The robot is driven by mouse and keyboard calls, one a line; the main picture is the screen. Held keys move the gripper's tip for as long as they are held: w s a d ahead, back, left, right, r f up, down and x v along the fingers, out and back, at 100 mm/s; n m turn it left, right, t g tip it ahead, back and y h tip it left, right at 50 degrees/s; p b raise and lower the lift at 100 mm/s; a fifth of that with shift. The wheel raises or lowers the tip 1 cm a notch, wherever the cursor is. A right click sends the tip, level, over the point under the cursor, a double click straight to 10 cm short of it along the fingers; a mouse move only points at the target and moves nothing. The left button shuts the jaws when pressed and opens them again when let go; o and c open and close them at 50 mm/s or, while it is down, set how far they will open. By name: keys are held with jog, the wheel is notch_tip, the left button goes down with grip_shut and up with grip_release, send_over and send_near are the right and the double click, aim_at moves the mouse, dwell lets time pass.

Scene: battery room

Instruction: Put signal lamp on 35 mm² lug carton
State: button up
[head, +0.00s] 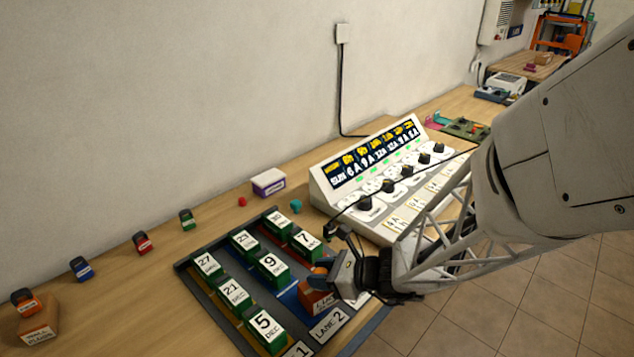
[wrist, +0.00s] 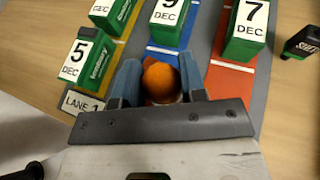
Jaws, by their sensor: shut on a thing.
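The signal lamp appears to be the orange dome (wrist: 160,80) between my fingers in the wrist view. My gripper (wrist: 160,88) is shut on it, one blue-grey finger on each side. In the head view my gripper (head: 328,268) is at the right front of the lane tray, and a bit of orange shows there. A brown carton (head: 318,302) with a white label that seems to start with "LU" is right below it. My gripper partly hides this carton, so I cannot tell whether the lamp touches it. The 35 mm² marking is not readable.
The dark lane tray (head: 182,266) holds several green dated boxes close to my gripper. A sloped control panel (head: 318,190) with black knobs stands behind right. Another brown carton (head: 38,334) with an orange-topped item is at far left.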

jog(key=shift+f, duration=0.2)
jog(key=o, duration=0.9)
jog(key=shift+d+r, duration=0.1)
jog(key=shift+r, duration=0.1)
jog(key=shift+v, duration=5.95)
jog(key=shift+r, duration=0.1)
